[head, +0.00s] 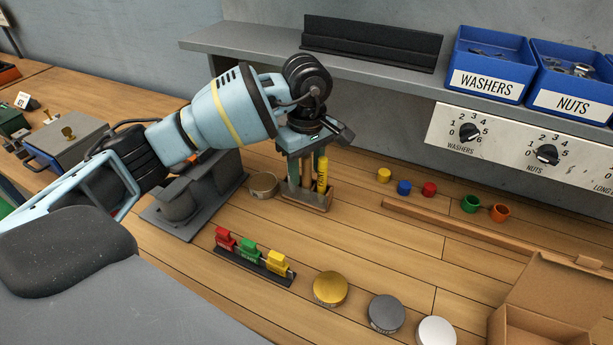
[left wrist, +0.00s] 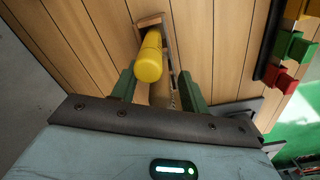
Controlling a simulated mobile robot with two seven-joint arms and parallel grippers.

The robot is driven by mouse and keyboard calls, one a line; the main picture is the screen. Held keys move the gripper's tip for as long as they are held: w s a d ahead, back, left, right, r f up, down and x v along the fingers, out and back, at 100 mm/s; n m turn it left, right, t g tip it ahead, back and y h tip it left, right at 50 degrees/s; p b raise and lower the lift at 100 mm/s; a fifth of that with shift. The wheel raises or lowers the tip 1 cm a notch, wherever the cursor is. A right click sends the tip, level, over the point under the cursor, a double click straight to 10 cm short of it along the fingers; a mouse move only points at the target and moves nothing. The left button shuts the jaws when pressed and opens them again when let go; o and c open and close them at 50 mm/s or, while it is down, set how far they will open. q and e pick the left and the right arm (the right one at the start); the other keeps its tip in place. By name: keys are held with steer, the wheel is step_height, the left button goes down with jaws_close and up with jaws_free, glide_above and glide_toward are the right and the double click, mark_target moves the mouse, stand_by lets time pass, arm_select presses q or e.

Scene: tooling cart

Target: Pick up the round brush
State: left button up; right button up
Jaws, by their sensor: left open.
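A small wooden holder (head: 305,200) stands on the bench with upright tools in it. One has a yellow handle (head: 322,172); a brown wooden handle (head: 307,170) stands beside it. My right gripper is not in view.
A grey stand (head: 188,212) and a round tin (head: 264,185) sit left of the holder. Red, green and yellow blocks stand on a dark rail (head: 250,268) in front. A shelf (head: 270,48) hangs behind my wrist.

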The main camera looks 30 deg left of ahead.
arm_select(q)
steer(key=shift+c, duration=0.4)
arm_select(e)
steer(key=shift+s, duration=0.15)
arm_select(q)
jaws_close()
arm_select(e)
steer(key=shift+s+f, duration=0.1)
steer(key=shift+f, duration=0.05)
arm_select(q)
steer(key=shift+r, duration=0.1)
